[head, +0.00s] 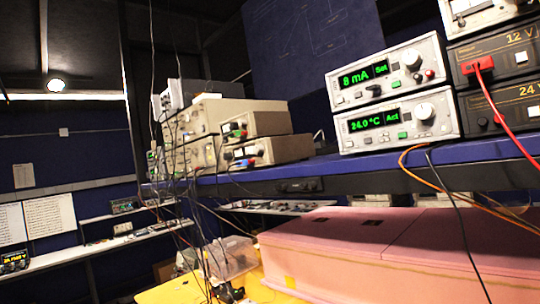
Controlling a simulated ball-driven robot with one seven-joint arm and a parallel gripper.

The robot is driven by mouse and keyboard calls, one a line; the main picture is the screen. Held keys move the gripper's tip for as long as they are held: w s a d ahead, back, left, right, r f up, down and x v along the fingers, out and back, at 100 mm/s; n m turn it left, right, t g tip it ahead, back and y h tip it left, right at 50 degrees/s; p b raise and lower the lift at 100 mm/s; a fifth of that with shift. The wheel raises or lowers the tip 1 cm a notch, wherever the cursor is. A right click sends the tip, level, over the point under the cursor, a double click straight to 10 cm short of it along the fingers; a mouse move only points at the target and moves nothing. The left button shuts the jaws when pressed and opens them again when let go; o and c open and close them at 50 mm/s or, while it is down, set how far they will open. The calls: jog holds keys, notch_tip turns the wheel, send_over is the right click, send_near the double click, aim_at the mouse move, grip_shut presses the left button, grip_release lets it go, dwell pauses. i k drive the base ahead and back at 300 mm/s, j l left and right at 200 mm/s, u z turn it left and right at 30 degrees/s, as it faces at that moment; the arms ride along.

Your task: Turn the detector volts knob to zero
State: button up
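No knob in view carries a readable "detector volts" label. On the blue shelf stand two white instruments. The upper instrument (388,72) reads "8 mA Set" in green and has a round white knob (411,58) at its right. The lower instrument (397,120) reads "24.0 °C Act" and has a similar white knob (424,111). Farther left, stacked beige instruments (255,123) have small knobs and coloured plugs too small to read. My gripper does not show in the head view.
The blue shelf edge (400,164) crosses the view. A pink foam enclosure (370,240) lies below it. Black supply boxes (497,55) with a red cable stand at right. Cables hang at left near a post (132,80). A clear bin (232,257) sits by a yellow surface (175,291).

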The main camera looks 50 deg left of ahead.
aim_at(227, 156)
jog(key=u, duration=1.4)
jog(key=i+j, duration=0.2)
jog(key=i, duration=0.05)
